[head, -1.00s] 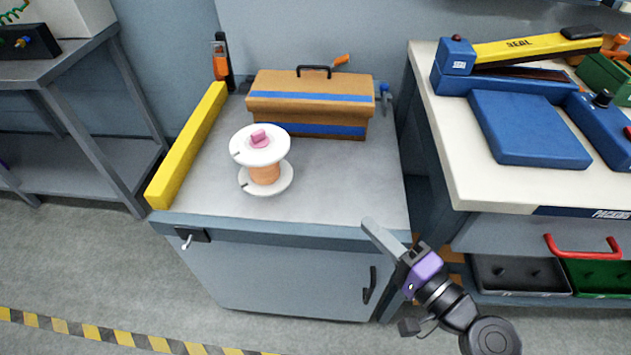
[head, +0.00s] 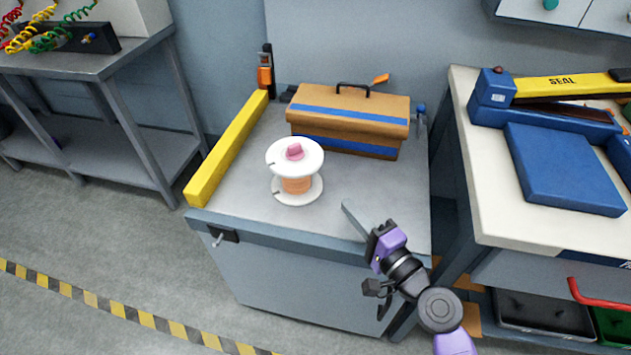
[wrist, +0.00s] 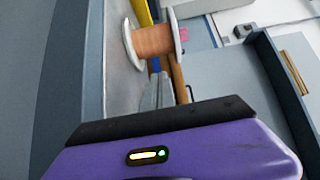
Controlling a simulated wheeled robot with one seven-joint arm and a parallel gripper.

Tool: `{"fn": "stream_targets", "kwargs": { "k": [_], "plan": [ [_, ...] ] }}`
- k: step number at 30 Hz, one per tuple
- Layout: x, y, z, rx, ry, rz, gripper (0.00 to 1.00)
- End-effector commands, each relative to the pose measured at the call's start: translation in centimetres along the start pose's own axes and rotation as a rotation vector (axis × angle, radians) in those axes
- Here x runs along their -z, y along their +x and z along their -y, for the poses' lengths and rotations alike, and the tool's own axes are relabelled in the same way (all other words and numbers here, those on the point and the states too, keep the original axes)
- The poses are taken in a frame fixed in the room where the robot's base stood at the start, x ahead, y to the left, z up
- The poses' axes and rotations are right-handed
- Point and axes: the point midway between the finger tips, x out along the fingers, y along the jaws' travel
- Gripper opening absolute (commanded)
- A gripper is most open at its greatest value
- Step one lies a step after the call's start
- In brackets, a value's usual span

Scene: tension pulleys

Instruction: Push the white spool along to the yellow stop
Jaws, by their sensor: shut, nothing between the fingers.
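The white spool (head: 295,171) stands upright on the grey cabinet top, with orange winding between its white discs and a pink knob on top. The yellow stop (head: 228,148) is a long bar along the left edge of the top, with bare surface between it and the spool. My gripper (head: 349,209) is shut and empty, to the right of the spool and nearer the front edge, apart from it. In the wrist view the spool (wrist: 153,41) appears beyond the fingers (wrist: 160,92), with part of the yellow stop (wrist: 142,12) behind it.
An orange-brown toolbox (head: 349,121) with blue bands stands at the back of the cabinet top (head: 250,207), behind the spool. A white bench (head: 485,180) with a blue and yellow sealer stands at the right. A clamp (head: 222,236) is on the cabinet's front left.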

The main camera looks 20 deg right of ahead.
Motion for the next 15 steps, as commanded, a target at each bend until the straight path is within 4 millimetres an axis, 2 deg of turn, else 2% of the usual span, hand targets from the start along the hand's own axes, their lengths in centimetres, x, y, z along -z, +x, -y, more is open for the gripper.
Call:
{"fn": "stream_targets", "kwargs": {
  "k": [3, 11, 15],
  "plan": [
    [-0.1, 2.5, 0.2, 0.002, 0.000, 0.002, 0.00],
    [-0.1, 7.5, 0.2, 0.002, 0.000, 0.002, 0.00],
    [-1.7, 8.8, 0.1, -0.001, 0.000, 0.003, 0.00]
  ]
}}
